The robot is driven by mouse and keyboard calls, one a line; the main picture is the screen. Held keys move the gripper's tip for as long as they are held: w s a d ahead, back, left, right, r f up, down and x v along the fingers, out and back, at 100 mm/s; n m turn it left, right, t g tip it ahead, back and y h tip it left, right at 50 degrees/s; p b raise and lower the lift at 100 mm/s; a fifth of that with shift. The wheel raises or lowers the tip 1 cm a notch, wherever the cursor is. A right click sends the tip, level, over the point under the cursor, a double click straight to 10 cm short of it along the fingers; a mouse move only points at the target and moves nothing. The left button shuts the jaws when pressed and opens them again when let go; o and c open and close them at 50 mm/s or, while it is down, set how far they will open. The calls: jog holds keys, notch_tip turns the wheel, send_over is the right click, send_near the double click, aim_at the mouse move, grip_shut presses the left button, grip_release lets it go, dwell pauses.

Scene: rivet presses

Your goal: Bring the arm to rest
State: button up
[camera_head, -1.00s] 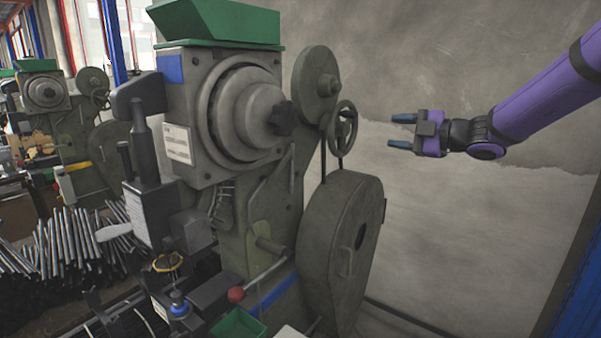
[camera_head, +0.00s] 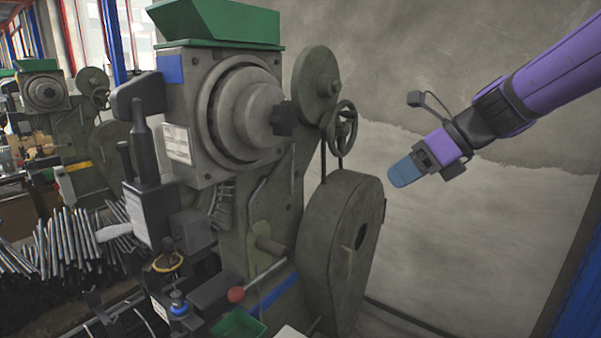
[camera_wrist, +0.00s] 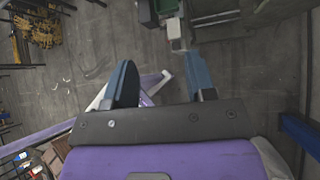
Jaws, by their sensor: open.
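My gripper (camera_head: 404,170) is at the right of the head view, in front of the bare wall and to the right of the press's large flywheel. It is apart from the press and tilts down to the left. In the wrist view its two blue fingers (camera_wrist: 163,82) stand apart with nothing between them, above the floor. In the head view the fingers overlap, so their gap is hidden there. My purple arm comes in from the upper right.
A large green-grey rivet press (camera_head: 235,130) fills the middle, with its flywheel (camera_head: 340,255) nearest my gripper. A second press (camera_head: 60,125) and a heap of metal rods (camera_head: 65,245) are at the left. A blue post (camera_head: 580,290) stands at the lower right. The space before the wall is free.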

jog(key=s+d+n+h, duration=0.4)
jog(key=s+d+n, duration=0.2)
jog(key=s+n, duration=0.4)
jog(key=s+d+f+n+t+h, duration=0.1)
jog(key=s+d+n+h, duration=0.3)
jog(key=s+n, duration=0.6)
jog(key=shift+d+n+h, duration=0.3)
jog(key=shift+d+n, duration=0.8)
jog(key=shift+n, duration=2)
